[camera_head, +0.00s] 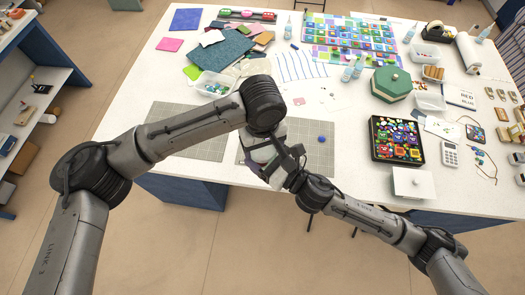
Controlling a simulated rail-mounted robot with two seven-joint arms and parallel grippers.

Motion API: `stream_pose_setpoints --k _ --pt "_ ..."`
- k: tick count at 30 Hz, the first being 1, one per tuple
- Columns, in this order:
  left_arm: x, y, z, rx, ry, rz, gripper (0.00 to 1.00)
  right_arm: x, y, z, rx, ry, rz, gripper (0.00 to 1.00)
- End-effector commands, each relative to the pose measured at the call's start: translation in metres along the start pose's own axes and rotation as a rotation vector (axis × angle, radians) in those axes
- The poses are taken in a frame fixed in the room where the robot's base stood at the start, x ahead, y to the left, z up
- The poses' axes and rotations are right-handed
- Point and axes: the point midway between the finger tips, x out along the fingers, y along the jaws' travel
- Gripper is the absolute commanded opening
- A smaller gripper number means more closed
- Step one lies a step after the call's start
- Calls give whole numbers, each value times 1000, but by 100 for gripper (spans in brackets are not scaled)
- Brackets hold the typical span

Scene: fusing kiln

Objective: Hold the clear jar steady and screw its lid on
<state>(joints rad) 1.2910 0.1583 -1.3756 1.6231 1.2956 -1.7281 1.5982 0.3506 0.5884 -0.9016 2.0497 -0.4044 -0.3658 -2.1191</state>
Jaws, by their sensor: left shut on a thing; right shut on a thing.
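My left gripper (266,160) points down from its raised wrist, over the front edge area of the white table. My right gripper (284,166) comes in from the right and meets it there. Both are shut, and their fingers overlap in this view. The clear jar and its lid are mostly hidden between the grippers. From the way the arms come in, the left appears to be on the lid from above and the right on the jar from the side. How far the lid sits on the jar cannot be made out.
The white table (350,180) has grey cutting mats (190,117) near its front. A blue round piece (321,139) lies right of the grippers. A black tray of colored pieces (397,158), a green-lidded box (391,83) and a white lidded box (412,184) stand to the right.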

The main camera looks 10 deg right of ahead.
Motion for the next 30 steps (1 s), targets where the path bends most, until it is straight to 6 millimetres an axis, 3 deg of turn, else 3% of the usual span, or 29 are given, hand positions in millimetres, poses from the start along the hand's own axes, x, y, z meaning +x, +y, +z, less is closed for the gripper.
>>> stream_pose_setpoints --k 7,8,15,25,30 --pt "0 0 2 11 -3 -2 44 0 -1 1 -1 -1 -1 8" --pt "0 0 2 11 -3 -2 75 0 -1 1 -1 -1 -1 8" --pt "0 0 2 8 -3 0 98 0 0 1 -1 -2 0 8" --pt "-1 2 2 8 -3 5 98 0 2 2 0 -4 5 8" --pt "-11 3 3 9 -2 8 98 0 2 1 2 -3 5 8"
